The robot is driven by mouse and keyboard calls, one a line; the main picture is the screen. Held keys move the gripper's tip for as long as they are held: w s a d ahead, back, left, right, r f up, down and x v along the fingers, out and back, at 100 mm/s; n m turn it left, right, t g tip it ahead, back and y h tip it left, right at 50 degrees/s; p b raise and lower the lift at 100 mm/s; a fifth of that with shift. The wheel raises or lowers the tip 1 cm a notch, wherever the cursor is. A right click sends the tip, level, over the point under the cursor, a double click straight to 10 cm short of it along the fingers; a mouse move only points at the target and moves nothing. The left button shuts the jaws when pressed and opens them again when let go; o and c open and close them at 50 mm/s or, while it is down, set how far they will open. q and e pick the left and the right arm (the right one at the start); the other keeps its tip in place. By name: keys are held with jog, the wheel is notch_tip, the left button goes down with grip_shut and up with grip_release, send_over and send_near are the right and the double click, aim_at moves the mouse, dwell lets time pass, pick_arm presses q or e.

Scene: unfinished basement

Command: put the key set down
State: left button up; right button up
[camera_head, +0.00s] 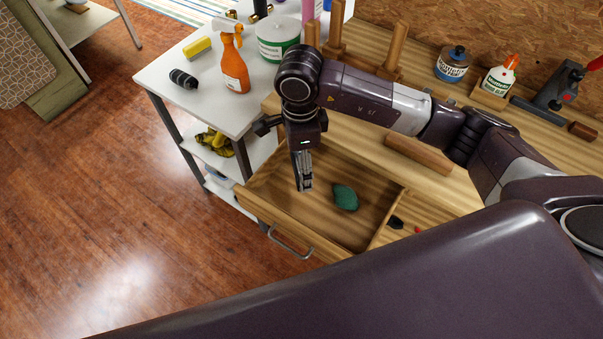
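My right arm comes in from the right, over the workbench. Its gripper (304,187) points down into the open wooden drawer (325,236), left of a small dark green object (345,197) lying on the drawer floor. The fingers look close together, but from this angle I cannot tell whether they are open or shut, or whether anything is between them. I cannot make out a key set; it may be hidden by the gripper or too small to see. My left gripper is not in view.
The drawer's front has a metal handle (290,243). A white cart (165,75) at left bears an orange spray bottle (233,70), a yellow block (197,47) and a dark bottle (184,79). Glue bottles (500,76) and a vise (560,90) stand on the workbench.

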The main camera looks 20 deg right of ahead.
notch_tip(320, 180, down, 6)
jog(key=shift+f+p, duration=0.15)
jog(key=shift+p, duration=0.2)
jog(key=shift+f, duration=0.1)
jog(key=shift+f, duration=0.15)
jog(key=o, duration=1.4)
jog(key=shift+r, duration=0.2)
jog(key=shift+r, duration=0.25)
notch_tip(320, 180, up, 12)
jog(key=shift+f+b, duration=0.2)
jog(key=shift+b, duration=0.95)
